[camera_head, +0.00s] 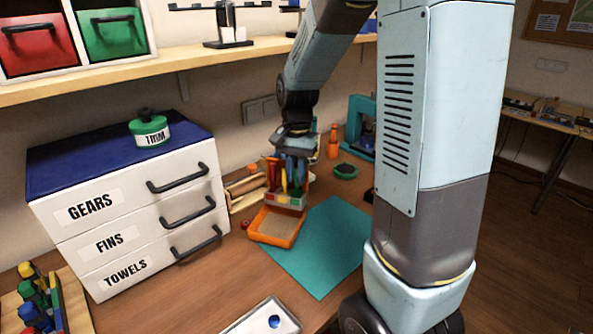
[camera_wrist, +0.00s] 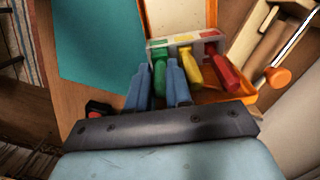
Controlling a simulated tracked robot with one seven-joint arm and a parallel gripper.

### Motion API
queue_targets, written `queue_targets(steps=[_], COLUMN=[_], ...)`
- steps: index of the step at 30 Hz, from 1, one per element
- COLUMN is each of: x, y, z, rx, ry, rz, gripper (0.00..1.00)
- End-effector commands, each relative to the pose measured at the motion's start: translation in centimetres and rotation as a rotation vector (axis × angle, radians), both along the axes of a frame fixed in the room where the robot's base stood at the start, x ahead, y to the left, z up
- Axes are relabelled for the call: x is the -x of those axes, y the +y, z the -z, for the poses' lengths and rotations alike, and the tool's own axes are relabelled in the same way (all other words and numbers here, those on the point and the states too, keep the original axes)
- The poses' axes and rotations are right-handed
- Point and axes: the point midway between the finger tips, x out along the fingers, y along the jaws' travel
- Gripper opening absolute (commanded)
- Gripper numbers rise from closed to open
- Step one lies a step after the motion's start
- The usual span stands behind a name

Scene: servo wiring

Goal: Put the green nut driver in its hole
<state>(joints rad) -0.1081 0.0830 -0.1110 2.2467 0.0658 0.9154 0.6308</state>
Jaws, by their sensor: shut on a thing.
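The green nut driver (camera_wrist: 160,78) is between the blue fingers of my gripper (camera_wrist: 160,70) in the wrist view, and the fingers are shut on it. Its far end is at the clear rack (camera_wrist: 212,36), beside the rack's green mark. How deep it sits in any hole is hidden. A yellow driver (camera_wrist: 190,72) and a red driver (camera_wrist: 226,72) stand in the same rack to its right. In the head view my gripper (camera_head: 293,168) is over the rack (camera_head: 284,201), and the green driver is hard to make out.
An orange tray (camera_head: 269,240) lies in front of the rack, beside a teal mat (camera_head: 325,250). A white drawer unit (camera_head: 130,215) stands left. Orange-handled tools (camera_wrist: 277,77) lie right of the rack in the wrist view. A dark green round dish (camera_head: 346,171) sits behind the mat.

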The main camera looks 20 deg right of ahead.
Motion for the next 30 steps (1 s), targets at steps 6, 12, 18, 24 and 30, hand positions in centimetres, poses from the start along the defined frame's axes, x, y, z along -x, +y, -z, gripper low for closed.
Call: queue_targets(steps=[6,12,18,24,30], x=[0.0,0.1,0.1,0.1,0.1], y=[0.0,0.0,0.0,0.1,0.1], z=[0.5,0.9,1.2,1.5,1.5], rx=[0.0,-0.001,0.0,0.0,0.0], ry=[0.0,0.001,0.0,-0.001,0.0], rz=[0.0,0.0,0.0,0.0,0.0], gripper=[0.0,0.0,0.0,0.23,0.42])
